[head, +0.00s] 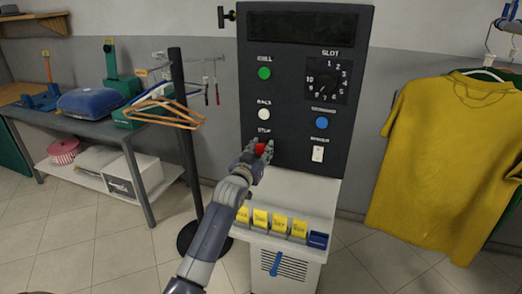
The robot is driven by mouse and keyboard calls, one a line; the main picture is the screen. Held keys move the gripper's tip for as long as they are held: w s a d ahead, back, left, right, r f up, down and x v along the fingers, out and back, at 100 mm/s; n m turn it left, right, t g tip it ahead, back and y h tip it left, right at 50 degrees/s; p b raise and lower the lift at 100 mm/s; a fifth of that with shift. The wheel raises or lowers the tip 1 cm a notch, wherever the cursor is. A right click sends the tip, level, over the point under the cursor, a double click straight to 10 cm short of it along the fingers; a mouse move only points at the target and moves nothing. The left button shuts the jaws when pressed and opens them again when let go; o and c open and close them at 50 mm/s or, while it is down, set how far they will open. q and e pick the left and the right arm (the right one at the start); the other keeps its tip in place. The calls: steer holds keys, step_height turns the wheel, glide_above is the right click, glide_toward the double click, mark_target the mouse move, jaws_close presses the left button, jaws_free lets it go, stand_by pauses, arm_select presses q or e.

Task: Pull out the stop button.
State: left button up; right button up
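The red stop button (260,148) is on the dark control panel (285,155), just below the word STOP. My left gripper (259,152) is at the button, with its fingers on either side of the red cap. Part of the button is hidden by the fingers. I cannot tell whether the fingers press on the cap or only stand around it. My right gripper is not in view.
The panel also bears a green button (264,73), a white button (264,114), a blue button (322,123), a slot dial (327,82) and a white switch (318,154). Yellow tags (260,218) stand on the ledge below. A yellow shirt (440,150) hangs at right.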

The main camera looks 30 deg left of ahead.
arm_select(q)
jaws_close()
steer(key=shift+s+d+p, duration=0.1)
steer(key=shift+s+p, duration=0.2)
steer(key=shift+p, duration=0.2)
steer(key=shift+s+d, duration=0.1)
steer(key=shift+s, duration=0.25)
steer(key=shift+s+f, duration=0.1)
steer(key=shift+s, duration=0.15)
steer(key=o, duration=0.9)
jaws_free()
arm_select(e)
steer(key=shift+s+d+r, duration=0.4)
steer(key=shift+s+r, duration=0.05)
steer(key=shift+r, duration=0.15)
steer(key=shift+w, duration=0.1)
